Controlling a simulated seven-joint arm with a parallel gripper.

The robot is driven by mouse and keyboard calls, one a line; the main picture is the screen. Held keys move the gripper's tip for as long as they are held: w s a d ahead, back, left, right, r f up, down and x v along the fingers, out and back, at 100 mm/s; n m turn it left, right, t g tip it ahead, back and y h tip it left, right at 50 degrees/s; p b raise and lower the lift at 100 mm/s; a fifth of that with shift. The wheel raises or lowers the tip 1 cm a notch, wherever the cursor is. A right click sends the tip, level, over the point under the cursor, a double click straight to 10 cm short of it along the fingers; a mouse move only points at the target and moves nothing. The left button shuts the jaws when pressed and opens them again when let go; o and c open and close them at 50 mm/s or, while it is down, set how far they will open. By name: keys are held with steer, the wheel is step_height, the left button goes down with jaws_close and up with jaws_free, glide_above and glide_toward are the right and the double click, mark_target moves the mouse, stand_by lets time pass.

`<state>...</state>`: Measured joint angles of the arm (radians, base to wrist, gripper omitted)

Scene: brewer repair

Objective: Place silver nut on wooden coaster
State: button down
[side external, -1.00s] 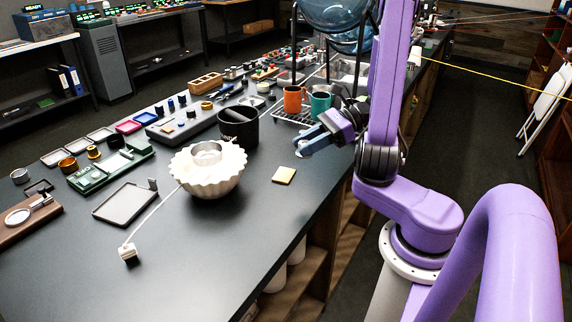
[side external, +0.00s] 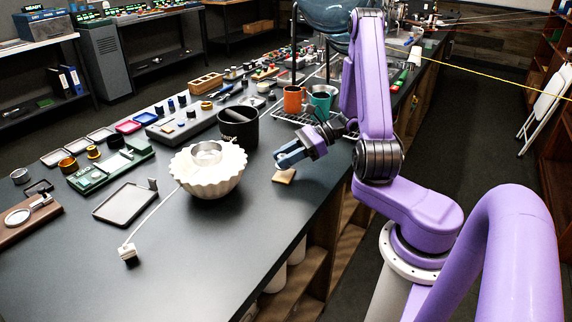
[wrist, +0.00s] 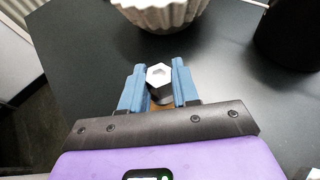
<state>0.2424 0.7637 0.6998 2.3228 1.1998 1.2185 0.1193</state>
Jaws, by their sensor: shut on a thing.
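The silver nut (wrist: 159,76) shows in the wrist view as a bright hexagon with a dark side below it. It is between the two blue fingers of my gripper (wrist: 158,72), which is shut on it. In the side view my gripper (side external: 287,158) is low over the table, just above the wooden coaster (side external: 284,177). The coaster is a small light-brown square near the table's right edge. In the wrist view only a brown sliver below the nut shows, mostly hidden by the fingers. I cannot tell whether the nut touches the coaster.
A white fluted bowl (side external: 207,172) with a metal ring stands left of the coaster. A black cup (side external: 238,128) is behind it. Orange (side external: 293,99) and teal (side external: 320,104) mugs stand on a rack behind my gripper. The table in front of the coaster is clear.

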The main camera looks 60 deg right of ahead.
steer(key=shift+f, duration=1.25)
steer(key=shift+f, duration=0.15)
steer(key=c, duration=0.8)
jaws_free()
